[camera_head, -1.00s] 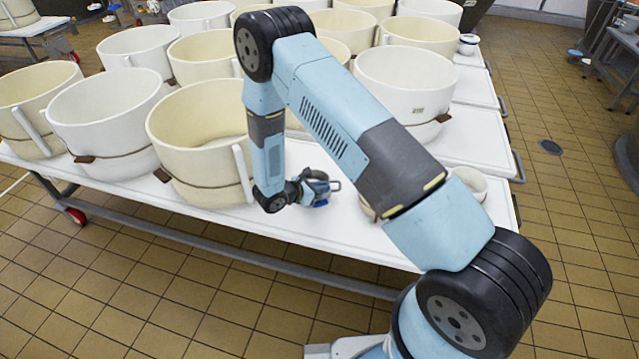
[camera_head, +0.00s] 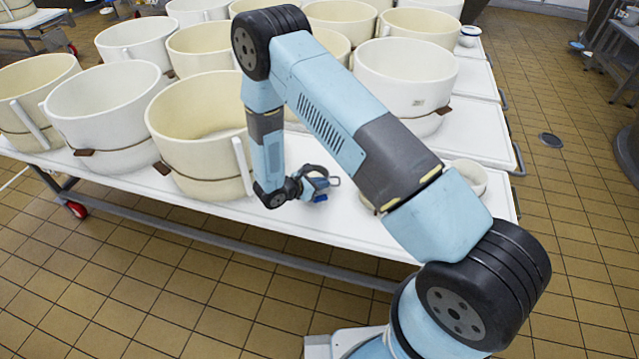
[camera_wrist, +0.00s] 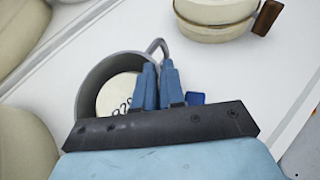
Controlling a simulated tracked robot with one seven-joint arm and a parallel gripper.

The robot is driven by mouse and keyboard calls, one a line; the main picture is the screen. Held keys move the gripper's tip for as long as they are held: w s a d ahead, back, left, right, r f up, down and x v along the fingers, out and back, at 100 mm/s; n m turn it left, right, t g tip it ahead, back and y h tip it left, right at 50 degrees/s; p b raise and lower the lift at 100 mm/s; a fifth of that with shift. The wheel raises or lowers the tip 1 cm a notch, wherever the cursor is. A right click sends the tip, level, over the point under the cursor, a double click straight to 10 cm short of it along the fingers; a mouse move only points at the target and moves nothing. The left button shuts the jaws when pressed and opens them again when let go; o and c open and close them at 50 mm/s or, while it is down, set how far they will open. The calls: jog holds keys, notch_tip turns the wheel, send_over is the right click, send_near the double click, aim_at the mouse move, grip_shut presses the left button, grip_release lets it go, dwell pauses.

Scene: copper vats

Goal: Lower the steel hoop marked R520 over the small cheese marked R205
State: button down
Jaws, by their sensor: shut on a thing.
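The steel hoop (camera_head: 316,172) is a grey ring with a bent wire handle, low over the white table near its front edge. It also shows in the wrist view (camera_wrist: 87,88); its R520 mark is not readable. My gripper (camera_wrist: 157,68) is shut on the hoop's near right wall, with a blue piece beside the fingers. A pale small cheese (camera_wrist: 118,88) with partly hidden dark characters shows inside the hoop's opening. My fingers cover part of it. I cannot tell how far the hoop is down around it. My gripper (camera_head: 300,187) is small in the head view.
Large cream vats (camera_head: 203,125) crowd the white table (camera_head: 345,225) left of and behind the hoop. A white bowl (camera_head: 466,176) stands to the right. A strapped cream round (camera_wrist: 215,20) with a brown tab is beyond the hoop in the wrist view.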

jog(key=c, duration=1.1)
grip_release()
jog(key=shift+c, duration=0.2)
jog(key=shift+r, duration=0.1)
jog(key=shift+s+r, duration=0.1)
jog(key=shift+r, duration=3.3)
jog(key=shift+r, duration=0.1)
